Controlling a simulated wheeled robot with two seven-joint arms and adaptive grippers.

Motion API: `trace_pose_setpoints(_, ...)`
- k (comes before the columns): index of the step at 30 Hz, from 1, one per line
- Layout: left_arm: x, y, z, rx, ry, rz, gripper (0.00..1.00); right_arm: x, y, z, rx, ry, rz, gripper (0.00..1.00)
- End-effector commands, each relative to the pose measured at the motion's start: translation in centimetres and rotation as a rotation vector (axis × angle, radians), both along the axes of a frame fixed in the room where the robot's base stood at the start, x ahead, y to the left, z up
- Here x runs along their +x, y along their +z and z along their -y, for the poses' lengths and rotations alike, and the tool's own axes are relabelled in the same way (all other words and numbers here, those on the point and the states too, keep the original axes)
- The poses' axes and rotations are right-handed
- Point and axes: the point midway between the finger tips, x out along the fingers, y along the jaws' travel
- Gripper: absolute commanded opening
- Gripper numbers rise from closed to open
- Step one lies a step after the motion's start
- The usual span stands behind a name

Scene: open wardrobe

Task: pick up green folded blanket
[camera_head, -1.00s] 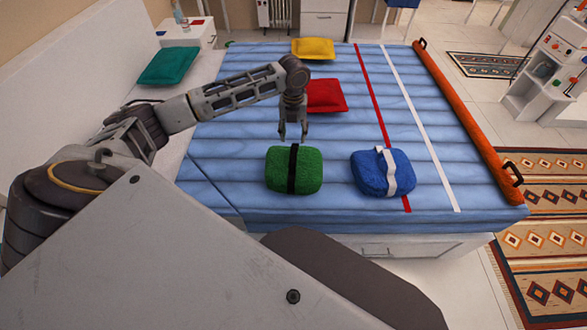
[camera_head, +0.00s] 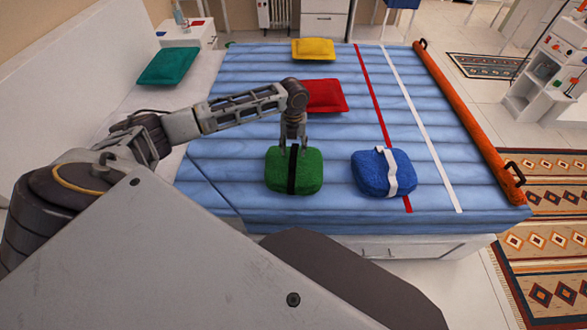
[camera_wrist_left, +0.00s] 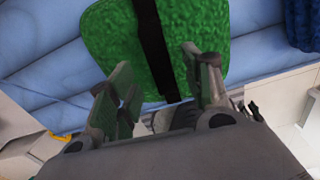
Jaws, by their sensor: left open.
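The green folded blanket (camera_head: 307,174) lies near the front edge of the bed, with a black strap around its middle. My left gripper (camera_head: 293,149) is open at the blanket's far edge, pointing down, in line with the strap. In the left wrist view the blanket (camera_wrist_left: 205,35) is close beyond the open fingers (camera_wrist_left: 160,80), with the black strap between them. I cannot tell whether the fingers touch it. My right gripper is not in view.
A blue folded blanket (camera_head: 375,181) with a white strap lies to the right. Red (camera_head: 325,96), yellow (camera_head: 313,48) and teal (camera_head: 168,66) pillows lie farther back. An orange roll (camera_head: 465,120) runs along the bed's right side. The blue bed (camera_head: 430,175) is clear between these.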

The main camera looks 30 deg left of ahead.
Motion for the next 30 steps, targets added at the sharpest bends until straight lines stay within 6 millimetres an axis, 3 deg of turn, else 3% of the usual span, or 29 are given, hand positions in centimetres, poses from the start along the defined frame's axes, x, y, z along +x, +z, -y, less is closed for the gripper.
trace_pose_setpoints(7,-0.1,-1.3,0.1,0.0,0.0,0.0,0.5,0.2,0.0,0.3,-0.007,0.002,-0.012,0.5)
trace_pose_setpoints(18,-0.2,-4.8,0.2,0.0,0.0,-0.001,0.5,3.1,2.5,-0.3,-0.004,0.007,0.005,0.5)
trace_pose_setpoints(30,-0.2,-5.2,0.2,0.0,-0.001,0.001,0.5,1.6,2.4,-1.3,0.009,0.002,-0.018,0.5)
